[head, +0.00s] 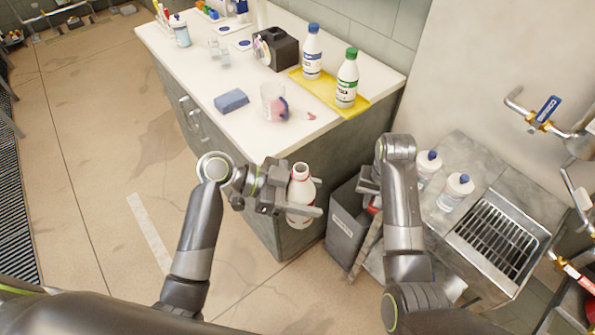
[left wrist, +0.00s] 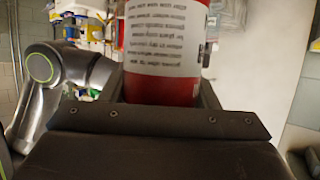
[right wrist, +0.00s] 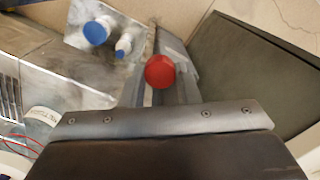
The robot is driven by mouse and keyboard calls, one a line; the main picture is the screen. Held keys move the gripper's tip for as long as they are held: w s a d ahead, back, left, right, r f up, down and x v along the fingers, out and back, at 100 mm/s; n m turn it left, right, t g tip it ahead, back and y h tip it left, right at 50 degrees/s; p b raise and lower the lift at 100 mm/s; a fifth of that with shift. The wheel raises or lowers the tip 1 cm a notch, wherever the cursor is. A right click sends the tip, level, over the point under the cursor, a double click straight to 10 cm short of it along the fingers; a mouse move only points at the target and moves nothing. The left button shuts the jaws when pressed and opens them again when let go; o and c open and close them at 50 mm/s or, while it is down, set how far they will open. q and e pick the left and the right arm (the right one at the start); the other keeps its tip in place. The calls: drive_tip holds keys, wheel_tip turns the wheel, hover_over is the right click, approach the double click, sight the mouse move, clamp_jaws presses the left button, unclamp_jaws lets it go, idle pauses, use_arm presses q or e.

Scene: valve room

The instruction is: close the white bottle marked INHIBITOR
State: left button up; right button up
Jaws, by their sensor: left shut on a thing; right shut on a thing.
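The white bottle (head: 301,188) with red bands stands roughly upright in the air in front of the counter. Its neck is open and uncapped. My left gripper (head: 312,197) is shut around its body. The left wrist view shows its white label (left wrist: 165,40) and red lower band; I cannot read the name INHIBITOR on it. My right gripper (head: 371,193) is shut on a red cap (right wrist: 160,72), right of the bottle and apart from it. In the head view the cap (head: 374,208) is mostly hidden by my right arm.
A yellow tray (head: 328,96) on the counter (head: 200,73) holds a blue-capped bottle (head: 312,52) and a green-capped bottle (head: 347,78). A beaker (head: 271,95) and blue sponge (head: 231,101) lie nearby. A grey bin (head: 345,225) stands below. Blue-capped bottles (head: 455,190) stand by the sink grate (head: 500,237).

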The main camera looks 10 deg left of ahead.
use_arm(q)
drive_tip(key=s+a+r+n+t+y, duration=0.1)
drive_tip(key=a+r+n+t, duration=0.1)
drive_tip(key=a, duration=0.5)
drive_tip(key=s+a+r+n+t+y, duration=0.1)
drive_tip(key=s+a+r+n+t, duration=0.1)
drive_tip(key=a+r, duration=0.4)
drive_tip(key=shift+a+n+t, duration=0.7)
drive_tip(key=shift+a+t, duration=0.1)
drive_tip(key=shift+t, duration=0.2)
